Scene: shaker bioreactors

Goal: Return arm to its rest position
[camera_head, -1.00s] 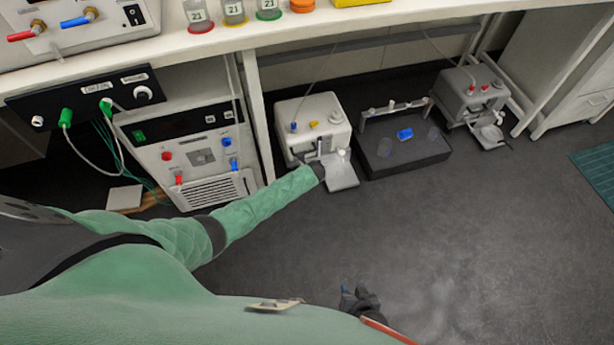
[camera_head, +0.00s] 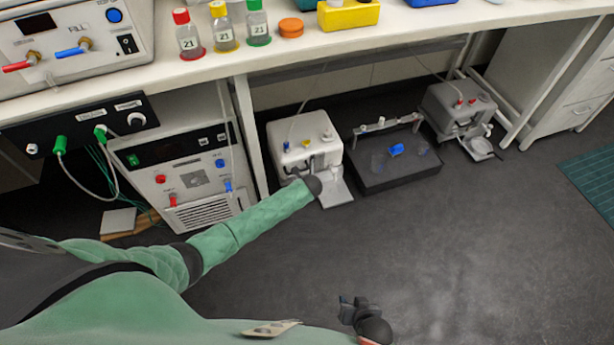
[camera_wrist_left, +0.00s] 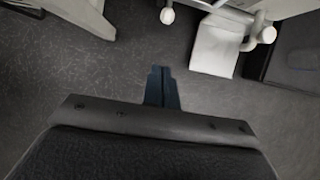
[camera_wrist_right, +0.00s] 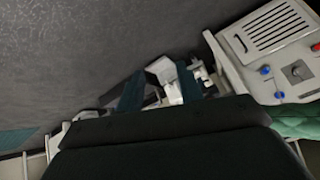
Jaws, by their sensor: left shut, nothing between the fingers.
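My left arm reaches in from the left in the head view, in a green sleeve. Its dark wrist end (camera_head: 313,185) appears in front of the white pump unit (camera_head: 305,140) and its pale plate (camera_head: 335,192); its fingers are hidden there. In the left wrist view my left gripper (camera_wrist_left: 161,72) is shut and empty above the dark floor. My right gripper (camera_head: 350,308) is low in the head view, over open floor. In the right wrist view the right gripper's (camera_wrist_right: 160,70) two fingers stand apart, with nothing held between them.
A black shaker platform (camera_head: 398,173) with a blue item (camera_head: 396,150) stands right of the pump unit. A second pump unit (camera_head: 458,105) is farther right. The bench (camera_head: 210,70) carries labelled bottles (camera_head: 222,28). The floor (camera_head: 480,240) at lower right is clear.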

